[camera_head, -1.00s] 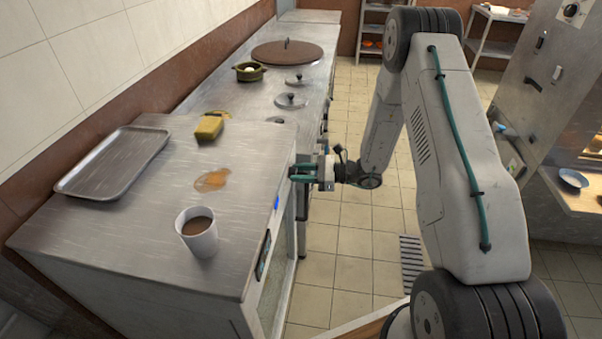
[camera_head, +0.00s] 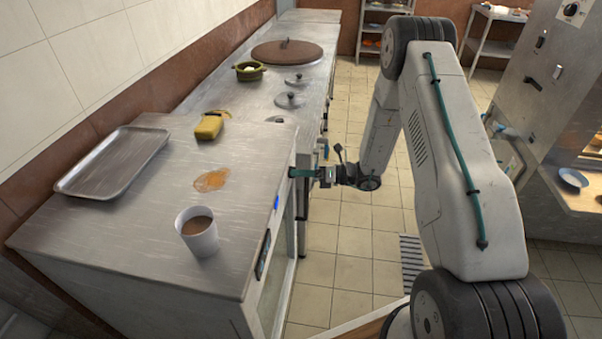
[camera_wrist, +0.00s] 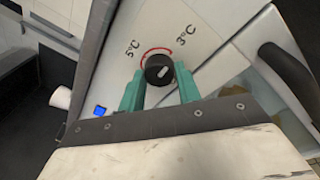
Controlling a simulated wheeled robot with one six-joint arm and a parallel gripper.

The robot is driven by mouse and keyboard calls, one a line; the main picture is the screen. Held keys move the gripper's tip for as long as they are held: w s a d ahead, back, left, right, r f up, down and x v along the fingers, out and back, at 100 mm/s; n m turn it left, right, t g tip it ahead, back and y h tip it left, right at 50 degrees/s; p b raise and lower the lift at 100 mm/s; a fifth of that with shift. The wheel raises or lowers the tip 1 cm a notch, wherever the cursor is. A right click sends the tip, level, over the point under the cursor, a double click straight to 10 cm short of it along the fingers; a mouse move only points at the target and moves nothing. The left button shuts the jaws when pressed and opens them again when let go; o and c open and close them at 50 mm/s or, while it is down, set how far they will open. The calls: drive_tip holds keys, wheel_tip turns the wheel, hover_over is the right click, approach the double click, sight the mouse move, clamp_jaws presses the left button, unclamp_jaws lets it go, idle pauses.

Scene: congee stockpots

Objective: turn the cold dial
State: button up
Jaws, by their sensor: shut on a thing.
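The cold dial (camera_wrist: 158,70) is a round black knob with a pale pointer mark, on a white panel in the wrist view. A red arc runs over its upper side, with the labels 5°C at its left and 3°C at its right. My gripper (camera_wrist: 160,82) has its two green fingers on either side of the dial, shut on it. In the head view my gripper (camera_head: 300,173) reaches the front face of the steel counter (camera_head: 215,240). The dial is hidden from the head view.
On the counter stand a white cup of brown liquid (camera_head: 200,240), a metal tray (camera_head: 115,163) and a yellow sponge (camera_head: 209,127) by an orange spill (camera_head: 210,181). A blue spot (camera_wrist: 100,111) shows left of the fingers in the wrist view.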

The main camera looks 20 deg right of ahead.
drive_tip(key=shift+s+f+m, duration=0.1)
drive_tip(key=shift+m, duration=0.3)
drive_tip(key=o, duration=1)
drive_tip(key=shift+c, duration=0.2)
drive_tip(key=shift+d, duration=0.1)
drive_tip(key=v, duration=0.7)
drive_tip(key=shift+s+d, duration=0.2)
drive_tip(key=shift+d, duration=0.1)
